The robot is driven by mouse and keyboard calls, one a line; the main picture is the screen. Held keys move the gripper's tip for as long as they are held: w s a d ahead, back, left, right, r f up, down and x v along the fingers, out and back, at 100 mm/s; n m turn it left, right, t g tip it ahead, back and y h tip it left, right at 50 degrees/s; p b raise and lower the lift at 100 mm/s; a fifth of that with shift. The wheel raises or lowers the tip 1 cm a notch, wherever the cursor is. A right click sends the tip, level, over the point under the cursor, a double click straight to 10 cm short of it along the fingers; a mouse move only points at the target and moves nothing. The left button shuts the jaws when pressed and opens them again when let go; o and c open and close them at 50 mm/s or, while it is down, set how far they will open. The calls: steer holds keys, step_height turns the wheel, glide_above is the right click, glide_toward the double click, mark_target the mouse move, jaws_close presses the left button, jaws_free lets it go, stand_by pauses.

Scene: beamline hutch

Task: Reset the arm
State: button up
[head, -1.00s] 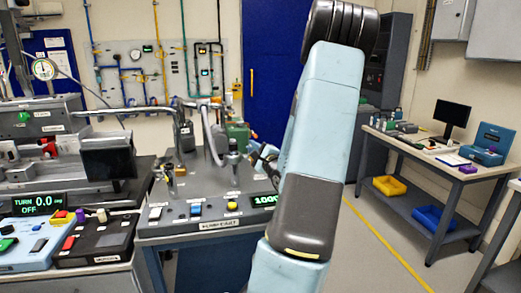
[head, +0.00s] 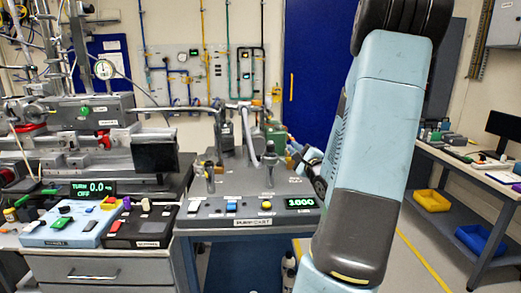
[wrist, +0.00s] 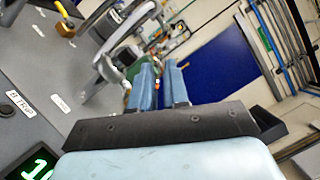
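My arm (head: 375,150) is light blue and dark grey. It rises in the right half of the head view, bent at a dark joint near the top edge. My gripper (head: 297,150) shows partly behind the arm, in front of the back of the pump cart, with blue fingers. In the wrist view my gripper (wrist: 160,68) has its two blue fingers apart with a narrow gap and nothing held between them. The wrist is tilted relative to the room.
The pump cart (head: 225,207) with lit display stands just left of my arm. A bench (head: 75,267) with control boxes is at left. A side table (head: 470,172) with yellow and blue bins below stands right. A blue door (head: 318,75) is behind. Floor between cart and table is clear.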

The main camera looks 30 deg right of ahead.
steer(key=a+r+n+g+h, duration=0.2)
steer(key=a+r+n+g, duration=0.2)
steer(key=a+n+g, duration=0.7)
steer(key=s+a+r+n+g+y, duration=0.2)
steer(key=s+a+n+g+y, duration=0.1)
steer(key=s+a+n, duration=1)
steer(key=s+a+y, duration=0.1)
steer(key=s+a, duration=0.5)
steer(key=s, duration=0.4)
steer(key=shift+a+n, duration=0.3)
